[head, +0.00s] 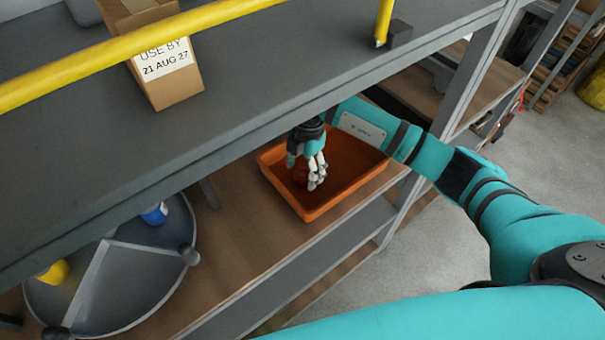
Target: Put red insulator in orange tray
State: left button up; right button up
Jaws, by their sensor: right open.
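The orange tray (331,207) sits on the wooden lower shelf, right of the picture's middle. My right gripper (312,182) reaches down into the tray from above, with its fingers pointing down and open. The red insulator (299,173) is a small dark red shape low in the tray, right beside the fingers and partly hidden by them. I cannot tell whether it touches the fingers. My left gripper is not in view.
A grey upper shelf (150,150) with a yellow rail (150,40) overhangs the tray's back. A cardboard box (170,88) stands on it. A grey divided round tray (130,280) at lower left holds a blue item (155,214) and a yellow item (54,273). Bare wood (240,240) lies between the trays.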

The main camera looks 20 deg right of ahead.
aim_at(304, 173)
jog(key=shift+w+d+r+b, duration=0.15)
jog(key=shift+r+b, duration=0.1)
jog(key=shift+r, duration=1.15)
jog(key=shift+d+r+b, duration=0.1)
jog(key=shift+r+b, duration=0.15)
jog(key=shift+r, duration=1.1)
